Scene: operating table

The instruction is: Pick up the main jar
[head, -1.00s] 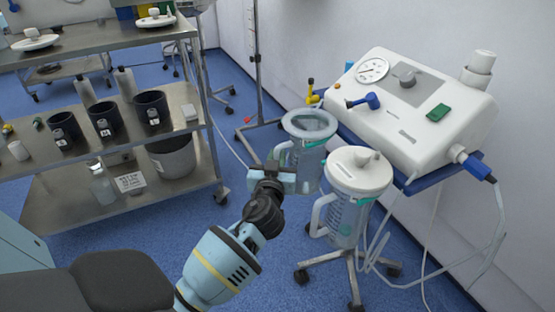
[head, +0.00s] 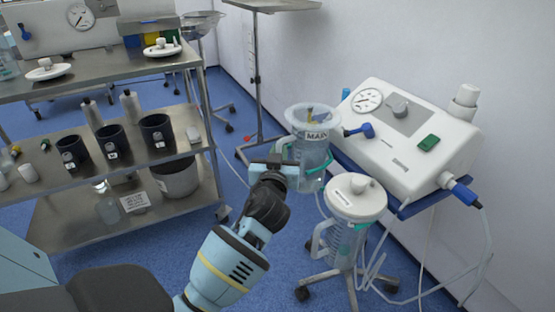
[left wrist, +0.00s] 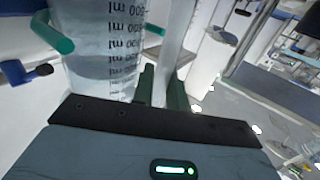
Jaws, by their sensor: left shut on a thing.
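The main jar (head: 312,158) is a clear, open-topped jar with a "MAIN" label near its rim, seen in the head view left of the white suction unit. My left gripper (head: 283,172) is shut on the jar's handle at its left side and holds the jar up, roughly upright. In the left wrist view the jar's graduated wall (left wrist: 100,50) fills the upper left. The clear handle (left wrist: 177,45) runs between the green fingers of my left gripper (left wrist: 162,88). My right gripper is not in view.
A second jar (head: 346,243) with a white lid (head: 356,196) stands close on the right, on a wheeled stand. The suction unit (head: 400,150) with blue connectors and hoses is beside it, near the wall. A steel shelf trolley (head: 185,150) stands at left.

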